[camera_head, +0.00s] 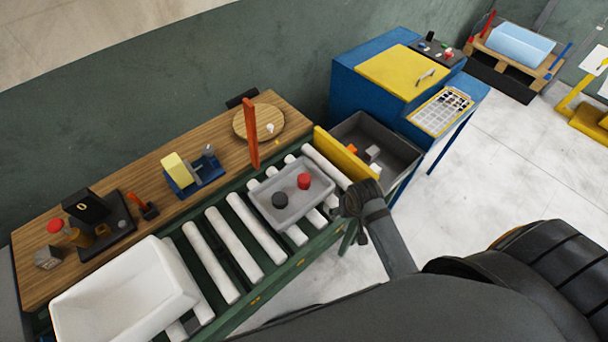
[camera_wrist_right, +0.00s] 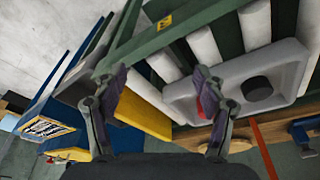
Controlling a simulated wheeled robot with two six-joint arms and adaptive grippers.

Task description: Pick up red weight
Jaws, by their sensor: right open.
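The red weight (camera_head: 304,180) stands in a grey tray (camera_head: 299,207) on the roller conveyor, beside a black weight (camera_head: 280,200). My right gripper (camera_head: 349,205) is just right of the tray, apart from the red weight. In the right wrist view my gripper (camera_wrist_right: 160,76) is open and empty, its two fingers spread. There the red weight (camera_wrist_right: 208,101) is partly hidden behind the right-hand finger. The black weight (camera_wrist_right: 258,89) and the tray (camera_wrist_right: 286,57) also show there. My left gripper is not in view.
A yellow panel (camera_head: 345,154) and a dark grey bin (camera_head: 398,142) stand behind my right gripper. An orange-red post (camera_head: 252,138) rises behind the tray. A large white tub (camera_head: 120,295) sits on the conveyor's left end. Rollers (camera_head: 228,240) between tub and tray are bare.

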